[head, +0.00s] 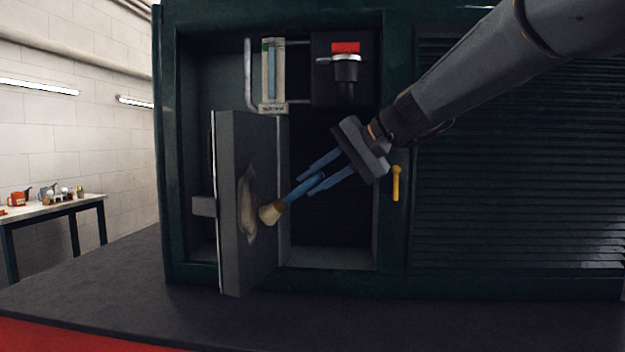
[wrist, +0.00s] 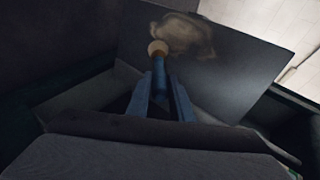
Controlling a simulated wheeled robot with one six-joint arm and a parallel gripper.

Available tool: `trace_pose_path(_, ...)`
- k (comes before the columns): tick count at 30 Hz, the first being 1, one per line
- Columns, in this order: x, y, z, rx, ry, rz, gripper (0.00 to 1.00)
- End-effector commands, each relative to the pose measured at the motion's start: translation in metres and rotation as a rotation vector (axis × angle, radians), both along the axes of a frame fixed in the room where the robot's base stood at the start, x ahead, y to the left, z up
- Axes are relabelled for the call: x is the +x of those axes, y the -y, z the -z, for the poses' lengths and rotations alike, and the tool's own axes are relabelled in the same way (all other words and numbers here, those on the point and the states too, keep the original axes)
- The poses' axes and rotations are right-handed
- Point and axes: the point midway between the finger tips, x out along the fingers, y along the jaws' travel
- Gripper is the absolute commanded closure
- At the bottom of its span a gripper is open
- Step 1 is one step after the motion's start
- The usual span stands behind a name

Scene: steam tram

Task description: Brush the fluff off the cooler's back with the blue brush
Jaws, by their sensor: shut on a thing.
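My gripper (head: 315,178) is shut on the blue brush (head: 296,191), which has a blue handle and pale bristles. The bristle end points down and left in the head view, at the fluff (head: 246,205). The fluff is a tan-grey patch on the dark face of a grey upright panel (head: 262,160), which seems to be the cooler's back. In the wrist view the brush (wrist: 161,70) stands between my fingers (wrist: 160,98), its bristle tip overlapping the lower left part of the fluff (wrist: 190,32). I cannot tell whether the bristles touch it.
The panel stands out from an open cabinet bay (head: 335,225) in a dark green wall. A gauge (head: 272,75) and a red-topped black unit (head: 345,75) sit above. A yellow handle (head: 396,183) is right of the bay. A bench (head: 50,205) with cans is far left.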

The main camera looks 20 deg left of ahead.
Motion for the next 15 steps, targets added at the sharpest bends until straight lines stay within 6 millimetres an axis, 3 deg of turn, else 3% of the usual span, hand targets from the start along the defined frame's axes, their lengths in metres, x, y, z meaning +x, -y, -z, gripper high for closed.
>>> trace_pose_path(8, 0.012, 0.000, 0.001, 0.001, 0.001, 0.001, 1.00)
trace_pose_path(15, 0.012, 0.001, 0.018, 0.001, 0.001, 0.001, 1.00)
